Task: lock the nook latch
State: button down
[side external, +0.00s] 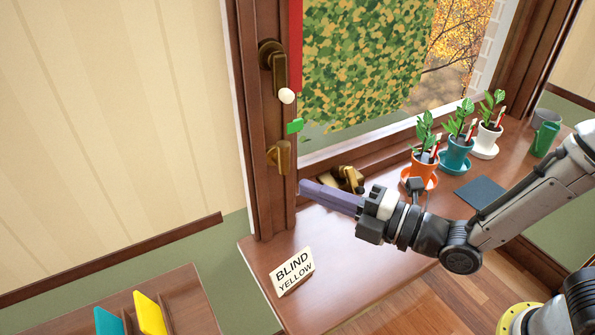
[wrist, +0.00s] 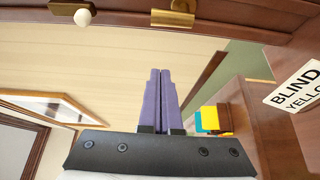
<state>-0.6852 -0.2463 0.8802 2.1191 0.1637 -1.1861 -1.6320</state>
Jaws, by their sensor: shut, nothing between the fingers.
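Brass fittings sit on the brown window frame (side external: 260,205). The upper one (side external: 267,55) has a long plate and a white round knob (side external: 287,96) at its lower end. Below it is a small green tab (side external: 295,126), then a lower brass fitting (side external: 280,157). Another brass piece (side external: 345,178) lies low at the sill, partly behind my gripper. I cannot tell which is the nook latch. My gripper (side external: 304,188) has purple fingers, shut and empty, right of the frame and below the lower fitting. In the wrist view the fingers (wrist: 160,72) are together; a brass fitting (wrist: 172,18) and white knob (wrist: 83,17) show at the top.
A card reading BLIND YELLOW (side external: 293,271) stands on the wooden sill top (side external: 350,270). Orange (side external: 423,171), teal (side external: 455,155) and white (side external: 487,140) plant pots stand at right, near a dark pad (side external: 480,194). Teal and yellow pieces (side external: 150,313) are at lower left.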

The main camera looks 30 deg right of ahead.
aim_at(281, 155)
jog(key=w, duration=0.9)
jog(key=shift+a, duration=0.45)
